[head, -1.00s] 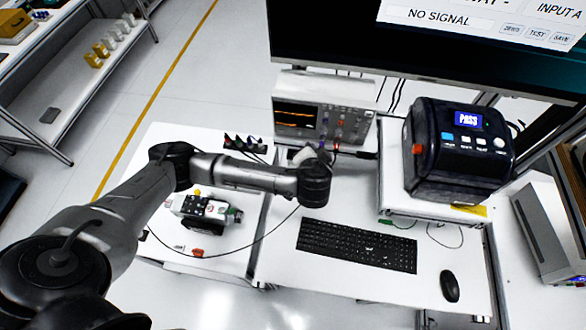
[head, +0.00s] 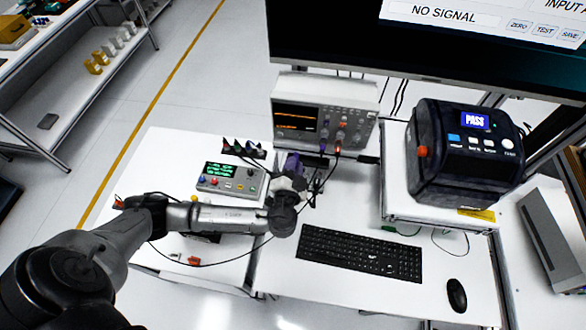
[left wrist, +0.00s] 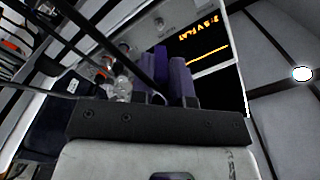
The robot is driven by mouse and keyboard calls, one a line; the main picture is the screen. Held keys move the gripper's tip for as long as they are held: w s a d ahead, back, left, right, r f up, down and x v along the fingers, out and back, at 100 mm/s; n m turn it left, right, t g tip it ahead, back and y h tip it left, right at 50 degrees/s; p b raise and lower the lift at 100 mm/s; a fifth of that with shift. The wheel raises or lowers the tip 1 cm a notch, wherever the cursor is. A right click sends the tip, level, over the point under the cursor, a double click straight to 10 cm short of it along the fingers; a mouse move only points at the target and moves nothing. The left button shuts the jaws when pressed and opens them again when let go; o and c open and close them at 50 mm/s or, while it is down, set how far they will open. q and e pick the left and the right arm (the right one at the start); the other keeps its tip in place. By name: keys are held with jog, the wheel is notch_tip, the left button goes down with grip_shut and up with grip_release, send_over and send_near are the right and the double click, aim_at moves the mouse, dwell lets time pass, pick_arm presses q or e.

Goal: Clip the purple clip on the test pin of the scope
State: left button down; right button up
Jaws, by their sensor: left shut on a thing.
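The scope (head: 366,97) stands at the back of the desk, with a lit orange readout, knobs and cables at its lower front. My left gripper (head: 291,172) is just in front of the scope's lower left. It is shut on the purple clip (head: 292,161), which points toward the scope. In the left wrist view the purple clip (left wrist: 181,78) rises beyond the dark gripper bar, overlapping the scope's face (left wrist: 224,88) beside the yellow readout. I cannot make out the test pin or whether the clip touches it. My right gripper is out of view.
A row of coloured clips (head: 243,149) lies left of my gripper, behind a grey meter (head: 232,178) with a green display. A keyboard (head: 360,253) and mouse (head: 456,295) lie in front. A black PASS device (head: 465,155) stands right. Dark cables hang around the gripper.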

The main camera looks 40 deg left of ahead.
pick_arm(q)
jog(key=shift+x, duration=1.5)
jog(key=shift+b+x, duration=0.85)
jog(key=shift+x, duration=0.45)
jog(key=shift+f+b, duration=0.1)
jog(key=shift+b, duration=0.3)
jog(key=shift+w+a, duration=0.1)
jog(key=shift+w, duration=0.05)
dwell(0.7)
